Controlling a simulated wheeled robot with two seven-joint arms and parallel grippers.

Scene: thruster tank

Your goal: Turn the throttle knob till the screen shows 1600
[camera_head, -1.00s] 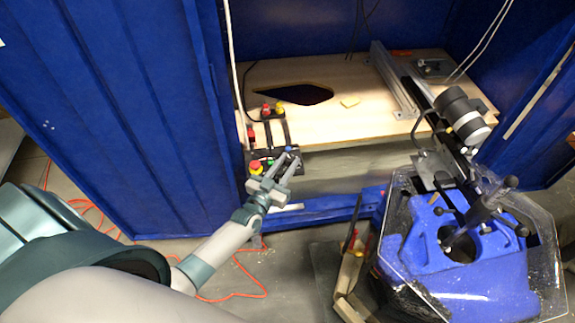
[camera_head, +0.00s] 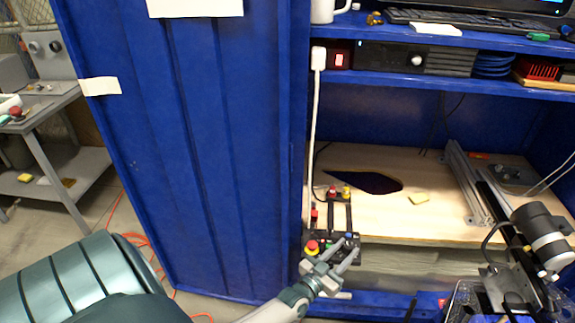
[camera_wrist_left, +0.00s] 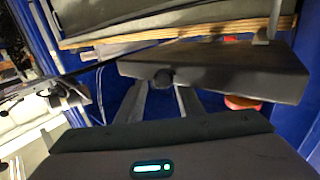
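The black control box (camera_head: 317,240) sits at the front left edge of the wooden bench, with a red and yellow emergency button (camera_head: 312,247) on it. In the left wrist view the dark box (camera_wrist_left: 225,68) spans the upper middle, and a round black knob (camera_wrist_left: 162,78) sticks out from its near face. My left gripper (camera_head: 346,248) is open at the box. In the wrist view its two fingers (camera_wrist_left: 160,93) stand apart on either side of the knob; I cannot tell whether they touch it. The screen (camera_head: 500,5) is cut off at the top, and no number is readable. My right gripper is not in view.
Shelves above hold a keyboard (camera_head: 462,22) and a white mug (camera_head: 325,10). A motor on a stand (camera_head: 540,235) is at the right. The wooden bench top (camera_head: 400,220) is mostly clear.

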